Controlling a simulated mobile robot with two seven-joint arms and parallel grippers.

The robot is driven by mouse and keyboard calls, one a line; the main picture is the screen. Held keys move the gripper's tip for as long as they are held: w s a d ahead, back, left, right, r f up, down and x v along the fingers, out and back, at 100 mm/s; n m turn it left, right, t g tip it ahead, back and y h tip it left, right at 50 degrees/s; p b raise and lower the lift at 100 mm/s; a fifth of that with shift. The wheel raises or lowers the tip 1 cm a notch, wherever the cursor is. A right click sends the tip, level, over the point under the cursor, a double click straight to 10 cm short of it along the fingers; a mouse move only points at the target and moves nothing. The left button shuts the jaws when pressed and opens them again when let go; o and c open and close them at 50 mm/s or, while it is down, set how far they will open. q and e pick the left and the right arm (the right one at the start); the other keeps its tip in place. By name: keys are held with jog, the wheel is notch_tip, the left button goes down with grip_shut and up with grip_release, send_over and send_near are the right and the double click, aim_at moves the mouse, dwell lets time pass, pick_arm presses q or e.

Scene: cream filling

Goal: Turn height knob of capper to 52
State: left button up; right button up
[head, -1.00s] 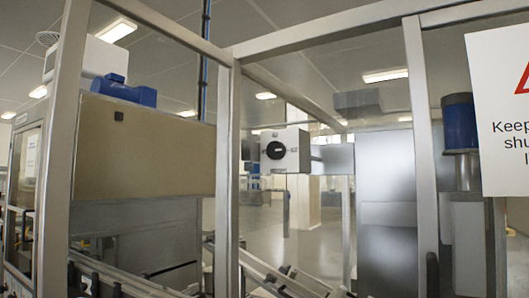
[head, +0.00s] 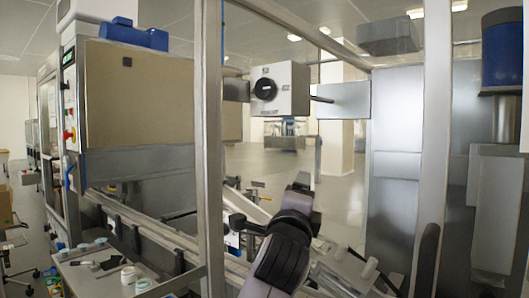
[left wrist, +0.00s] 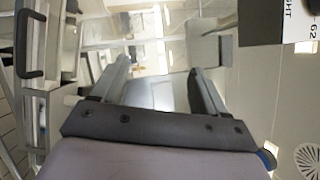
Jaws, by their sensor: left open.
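The height knob (head: 265,89) is a round black dial on the front face of the white capper box (head: 295,90), at the upper middle of the head view. A corner of a dark, box-like part with lettering ending in "HT" and "62" (left wrist: 280,22) shows at the upper right of the left wrist view. My left gripper (left wrist: 158,68) is open with nothing between its fingers, apart from the lettered part. In the head view a dark arm of mine rises from the bottom below the box; its fingers cannot be made out. My right gripper is not identifiable.
A metal frame post (head: 210,150) stands left of the box, another (head: 432,150) to the right. A tan cabinet (head: 150,95) fills the left. A conveyor (head: 150,232) runs low behind the post. A small table (head: 80,280) holds cups and loose items.

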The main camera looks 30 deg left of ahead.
aim_at(265, 91)
pick_arm(q)
jog(key=s+a+r+y, duration=0.2)
jog(key=s+r+y, duration=0.15)
jog(key=r, duration=0.55)
jog(key=s+a+r+y, duration=0.15)
jog(key=s+r, duration=0.25)
jog(key=r, duration=0.5)
jog(key=shift+n+y, duration=0.3)
jog(key=shift+y, duration=0.1)
jog(key=p+x, duration=0.1)
jog(key=x, duration=0.1)
jog(key=p+x, duration=0.1)
jog(key=x, duration=0.2)
jog(key=shift+w+d+r, duration=0.1)
jog(key=shift+w, duration=0.3)
jog(key=shift+w+a+r+p, duration=0.15)
jog(key=shift+w+a+p, duration=0.25)
jog(key=shift+w, duration=0.15)
jog(key=c, duration=1.1)
